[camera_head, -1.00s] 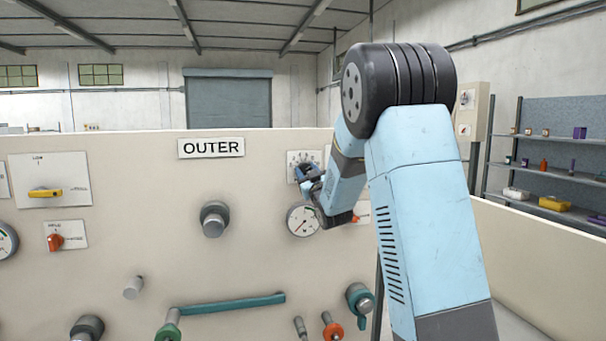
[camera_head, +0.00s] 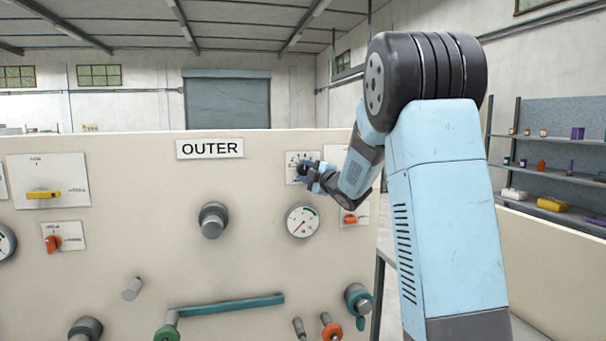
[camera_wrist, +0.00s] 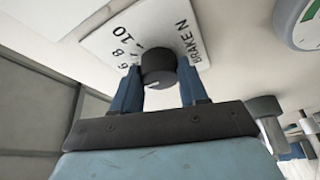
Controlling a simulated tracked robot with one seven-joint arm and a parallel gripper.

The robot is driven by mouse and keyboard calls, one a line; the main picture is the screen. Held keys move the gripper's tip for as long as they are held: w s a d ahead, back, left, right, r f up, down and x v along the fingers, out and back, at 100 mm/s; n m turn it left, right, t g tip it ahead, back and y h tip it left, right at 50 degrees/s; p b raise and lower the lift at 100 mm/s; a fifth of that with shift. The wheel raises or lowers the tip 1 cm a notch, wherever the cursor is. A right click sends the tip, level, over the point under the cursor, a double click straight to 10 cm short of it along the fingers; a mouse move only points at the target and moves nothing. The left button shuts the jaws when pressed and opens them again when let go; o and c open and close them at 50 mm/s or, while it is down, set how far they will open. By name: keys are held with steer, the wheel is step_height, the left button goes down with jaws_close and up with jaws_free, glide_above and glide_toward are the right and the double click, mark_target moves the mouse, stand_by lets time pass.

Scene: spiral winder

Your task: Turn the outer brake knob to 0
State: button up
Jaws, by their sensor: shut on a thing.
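The outer brake knob (camera_wrist: 158,68) is a dark round knob on a white dial plate (camera_wrist: 95,38) marked "BRAKE N", with 6, 8 and 10 readable in the wrist view. My gripper (camera_wrist: 160,88) has its two blue fingers on either side of the knob and is shut on it. A small light mark shows on the knob's near face; I cannot tell which number it points to. In the head view my gripper (camera_head: 309,172) covers much of the dial plate (camera_head: 293,160), right of the OUTER sign (camera_head: 210,148).
A pressure gauge (camera_head: 302,220) sits just below the dial plate. An orange switch (camera_head: 350,218) is to its right, close under my arm. A grey round boss (camera_head: 213,220) and a teal bar handle (camera_head: 228,305) stick out from the panel.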

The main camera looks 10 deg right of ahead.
steer(key=n+g, duration=0.2)
steer(key=n, duration=0.2)
steer(key=shift+a, duration=0.2)
steer(key=n+g+h, duration=0.1)
steer(key=n, duration=0.2)
steer(key=shift+n, duration=0.3)
steer(key=n+g+h, duration=0.1)
steer(key=n, duration=0.2)
steer(key=shift+a+h, duration=0.1)
steer(key=shift+h, duration=0.2)
steer(key=shift+n+g+h, duration=0.3)
steer(key=shift+n+h, duration=0.4)
steer(key=shift+n, duration=0.4)
steer(key=o, duration=1.1)
steer(key=shift+r, duration=0.15)
steer(key=shift+c, duration=0.2)
